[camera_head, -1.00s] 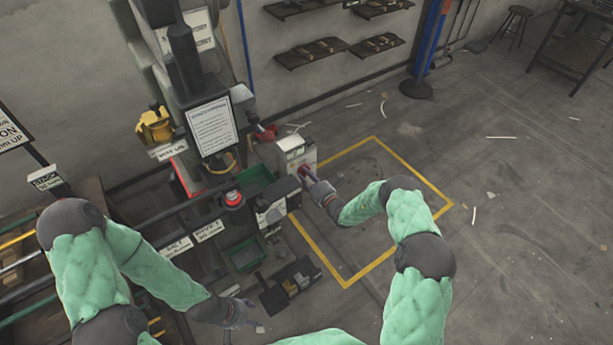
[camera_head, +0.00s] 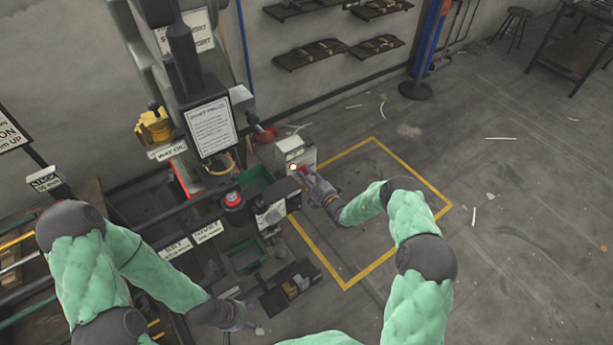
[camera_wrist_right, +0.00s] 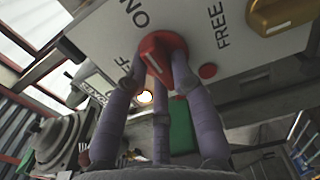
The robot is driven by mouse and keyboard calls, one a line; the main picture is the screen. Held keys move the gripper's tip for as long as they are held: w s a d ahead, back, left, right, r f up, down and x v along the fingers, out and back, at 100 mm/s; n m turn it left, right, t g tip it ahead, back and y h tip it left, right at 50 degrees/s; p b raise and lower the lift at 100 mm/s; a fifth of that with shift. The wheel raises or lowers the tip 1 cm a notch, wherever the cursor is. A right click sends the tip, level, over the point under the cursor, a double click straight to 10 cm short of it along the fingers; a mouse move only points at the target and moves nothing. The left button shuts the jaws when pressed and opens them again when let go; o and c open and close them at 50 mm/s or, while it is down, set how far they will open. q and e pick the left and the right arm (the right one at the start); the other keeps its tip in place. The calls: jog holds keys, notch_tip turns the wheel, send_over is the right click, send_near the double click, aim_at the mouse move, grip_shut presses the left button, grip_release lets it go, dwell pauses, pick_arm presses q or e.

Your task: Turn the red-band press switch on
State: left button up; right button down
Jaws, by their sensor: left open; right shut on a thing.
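The red switch knob (camera_wrist_right: 163,57), with a pale pointer line, is on a light panel (camera_wrist_right: 205,22) lettered ON, OFF and FREE. My right gripper (camera_head: 305,177) is shut on this knob, and its fingers surround it in the right wrist view (camera_wrist_right: 165,75). A small round lamp (camera_wrist_right: 145,97) glows white beside the fingers; a bright spot also shows in the head view (camera_head: 293,167). The control box (camera_head: 296,152) stands right of the press (camera_head: 185,65), which has a red band (camera_head: 184,178) low on its body. My left gripper (camera_head: 250,327) is open and empty, low in the head view.
A brass-coloured knob (camera_wrist_right: 283,14) and a red button (camera_wrist_right: 208,71) are on the same panel. A red mushroom button (camera_head: 233,199), a green bin (camera_head: 255,180) and label plates (camera_head: 207,232) are left of my right gripper.

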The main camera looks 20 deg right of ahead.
jog(key=shift+m, duration=0.5)
jog(key=c, duration=1)
grip_release()
jog(key=shift+c, duration=0.2)
jog(key=shift+d, duration=0.1)
jog(key=v, duration=1.2)
